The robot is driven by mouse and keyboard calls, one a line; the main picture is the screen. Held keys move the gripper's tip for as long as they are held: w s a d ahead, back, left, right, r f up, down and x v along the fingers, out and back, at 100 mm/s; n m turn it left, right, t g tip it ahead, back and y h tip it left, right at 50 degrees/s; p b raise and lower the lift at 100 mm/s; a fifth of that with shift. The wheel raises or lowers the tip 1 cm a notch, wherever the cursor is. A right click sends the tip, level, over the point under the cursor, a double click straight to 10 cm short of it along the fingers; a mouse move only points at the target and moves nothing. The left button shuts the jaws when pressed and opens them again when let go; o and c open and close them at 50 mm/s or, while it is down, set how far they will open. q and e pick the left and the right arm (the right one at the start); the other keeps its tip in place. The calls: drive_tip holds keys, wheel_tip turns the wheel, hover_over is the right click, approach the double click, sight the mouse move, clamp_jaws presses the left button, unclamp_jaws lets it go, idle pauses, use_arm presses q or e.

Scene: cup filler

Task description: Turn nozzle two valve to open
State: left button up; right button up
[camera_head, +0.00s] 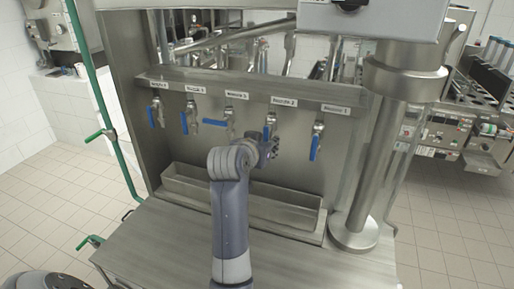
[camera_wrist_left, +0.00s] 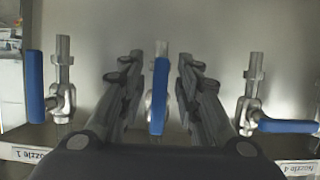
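The nozzle two valve, under its label (camera_head: 284,101), has a blue handle (camera_head: 266,132) that hangs down along its pipe, partly hidden by my gripper. In the left wrist view this blue handle (camera_wrist_left: 159,95) stands upright in the picture, between the two fingers. My left gripper (camera_head: 268,147) is at this valve; its fingers (camera_wrist_left: 157,80) are open, one on each side of the handle with gaps visible. I cannot tell how deep the handle sits between them. My right gripper is not in view.
The nozzle 1 valve (camera_head: 316,147) is to the right with its handle down. The neighbouring valve to the left has its blue handle (camera_head: 216,122) turned sideways. A metal trough (camera_head: 180,192) runs below the valves. A thick steel column (camera_head: 367,170) stands at the right.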

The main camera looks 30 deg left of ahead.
use_arm(q)
drive_tip(key=v, duration=1.1)
drive_tip(key=shift+s, duration=0.2)
drive_tip(key=shift+w+a, duration=0.1)
drive_tip(key=shift+a, duration=0.1)
drive_tip(key=shift+f, duration=0.15)
